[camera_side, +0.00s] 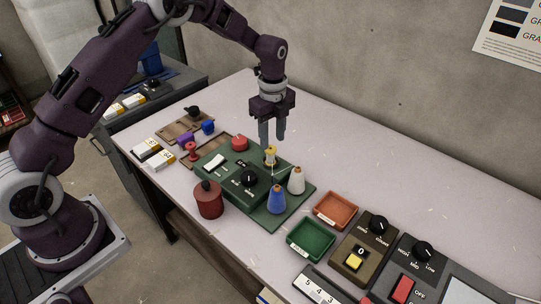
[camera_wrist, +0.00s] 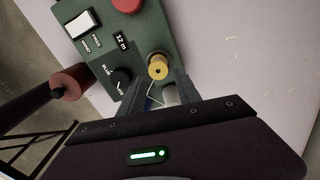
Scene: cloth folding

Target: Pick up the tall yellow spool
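The fingers hide part of the blue and white cones there.
The panel carries a black knob (camera_side: 249,178), a white switch (camera_side: 214,162) and a red button (camera_side: 239,143). A red canister (camera_side: 208,199) stands at its front left. Orange (camera_side: 336,210) and green (camera_side: 310,238) trays lie to the right. The table's back is clear.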

